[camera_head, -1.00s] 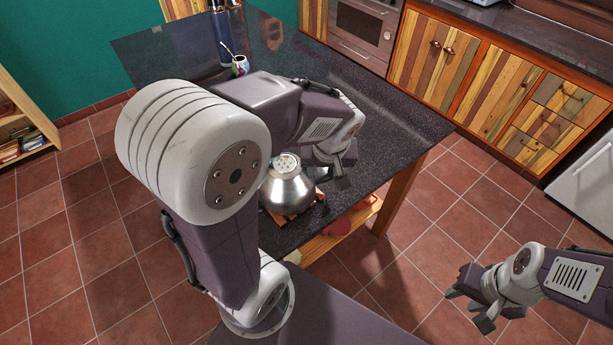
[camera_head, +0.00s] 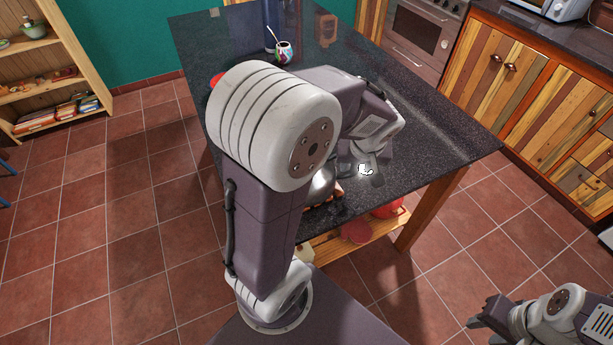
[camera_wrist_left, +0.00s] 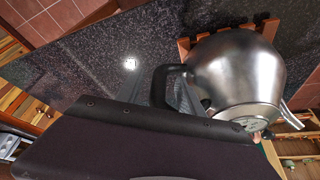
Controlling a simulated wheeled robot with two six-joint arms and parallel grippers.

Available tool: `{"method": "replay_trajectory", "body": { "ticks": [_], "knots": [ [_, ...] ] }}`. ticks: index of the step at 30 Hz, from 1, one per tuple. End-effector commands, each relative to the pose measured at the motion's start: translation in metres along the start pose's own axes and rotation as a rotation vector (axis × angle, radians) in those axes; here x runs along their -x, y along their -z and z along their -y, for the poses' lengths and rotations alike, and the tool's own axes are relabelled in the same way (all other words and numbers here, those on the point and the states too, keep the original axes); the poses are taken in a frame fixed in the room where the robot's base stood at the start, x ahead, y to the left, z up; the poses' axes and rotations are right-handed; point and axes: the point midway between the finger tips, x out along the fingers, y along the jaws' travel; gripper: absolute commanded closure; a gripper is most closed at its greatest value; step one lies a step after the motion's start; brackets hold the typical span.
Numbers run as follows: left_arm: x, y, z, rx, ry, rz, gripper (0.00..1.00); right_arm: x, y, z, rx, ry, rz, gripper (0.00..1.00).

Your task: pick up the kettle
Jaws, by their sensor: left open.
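The kettle is a shiny steel pot with a dark handle. In the head view my left arm hides most of it, and only a strip of the kettle (camera_head: 323,184) shows beside the arm, near the table's front edge. In the left wrist view the kettle (camera_wrist_left: 235,68) fills the right of the picture, and its black handle (camera_wrist_left: 160,86) is close by the fingers. My left gripper (camera_head: 366,172) is open beside the kettle on the handle side; I cannot tell whether it touches the handle.
A slatted wooden trivet (camera_wrist_left: 184,50) lies under the kettle on the dark stone table (camera_head: 440,140). A patterned cup (camera_head: 284,54) with a straw stands further back. Red items (camera_head: 356,232) lie on the shelf below. The table's right side is clear.

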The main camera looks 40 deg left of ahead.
Motion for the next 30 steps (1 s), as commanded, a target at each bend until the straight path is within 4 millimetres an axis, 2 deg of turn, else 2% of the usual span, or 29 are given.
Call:
{"method": "replay_trajectory", "body": {
  "ticks": [2, 8, 9, 13, 14, 30],
  "knots": [
    [-0.0083, -0.0005, 0.0002, 0.001, 0.001, 0.0, 0.56, -0.0057, -0.0006, -0.0001, 0.0, 0.0, 0.0, 0.63],
    [-0.0071, 0.0007, -0.0001, 0.0, -0.001, -0.001, 0.56, -0.0038, -0.0002, -0.0001, 0.0, 0.0, -0.001, 0.63],
    [-0.0071, 0.0007, -0.0001, 0.0, -0.001, -0.001, 0.58, -0.0038, -0.0002, -0.0001, 0.0, 0.0, -0.001, 0.63],
    [-0.0071, 0.0005, -0.0001, 0.0, 0.0, 0.0, 0.95, -0.0037, -0.0002, -0.0001, 0.0, 0.0, -0.001, 0.63],
    [-0.0071, 0.0006, -0.0001, 0.0, 0.0, 0.0, 1.0, -0.0037, -0.0002, -0.0001, 0.0, 0.0, -0.001, 0.63],
    [-0.0071, 0.0002, 0.0002, 0.0, 0.0, 0.0, 1.0, -0.0038, -0.0002, -0.0001, 0.0, 0.0, -0.001, 0.63]
  ]
}}
